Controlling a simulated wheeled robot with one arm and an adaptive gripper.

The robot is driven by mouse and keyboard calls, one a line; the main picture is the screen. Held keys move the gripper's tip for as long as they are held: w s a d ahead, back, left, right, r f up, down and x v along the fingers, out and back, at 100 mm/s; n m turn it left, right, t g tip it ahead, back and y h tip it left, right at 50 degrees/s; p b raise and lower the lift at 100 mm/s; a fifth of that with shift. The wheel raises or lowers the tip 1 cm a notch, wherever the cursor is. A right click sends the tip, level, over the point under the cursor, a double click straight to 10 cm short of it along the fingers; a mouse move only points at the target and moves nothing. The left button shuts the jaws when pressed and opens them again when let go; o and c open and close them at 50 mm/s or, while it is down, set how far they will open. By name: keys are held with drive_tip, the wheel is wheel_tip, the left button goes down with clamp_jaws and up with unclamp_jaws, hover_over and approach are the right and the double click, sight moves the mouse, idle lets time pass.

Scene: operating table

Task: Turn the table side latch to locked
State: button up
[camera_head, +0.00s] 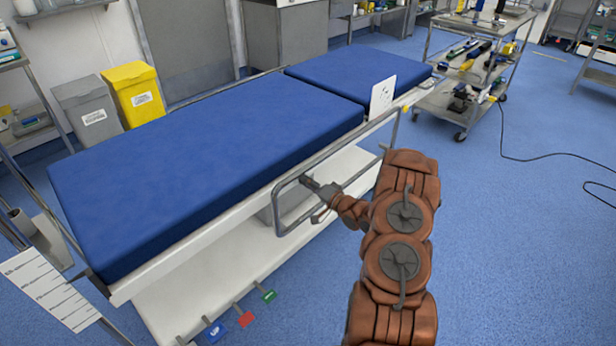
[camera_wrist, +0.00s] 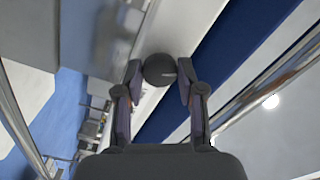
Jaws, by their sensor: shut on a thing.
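The table side latch shows as a dark round knob (camera_wrist: 159,67) in the wrist view, against the pale side of the operating table. My gripper (camera_wrist: 161,84) has one finger on each side of the knob and is shut on it. In the head view my gripper (camera_head: 325,197) reaches in at the table's near side, by the grey side rail (camera_head: 283,222). The latch's lock marking and turned angle cannot be made out. The operating table (camera_head: 200,170) has blue padding.
A white card (camera_head: 382,96) stands at the table's near edge. Coloured pedals (camera_head: 245,319) are at the table base. A steel trolley (camera_head: 455,110) stands at the back right, with a black cable (camera_head: 545,160) on the floor. The blue floor (camera_head: 520,240) at right is mostly clear.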

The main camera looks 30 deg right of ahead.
drive_tip(key=m+p, duration=0.2)
drive_tip(key=m, duration=0.3)
drive_tip(key=shift+r, duration=0.15)
drive_tip(key=shift+m, duration=0.4)
drive_tip(key=o, duration=1.1)
drive_tip(key=shift+o, duration=0.2)
drive_tip(key=v, duration=1.2)
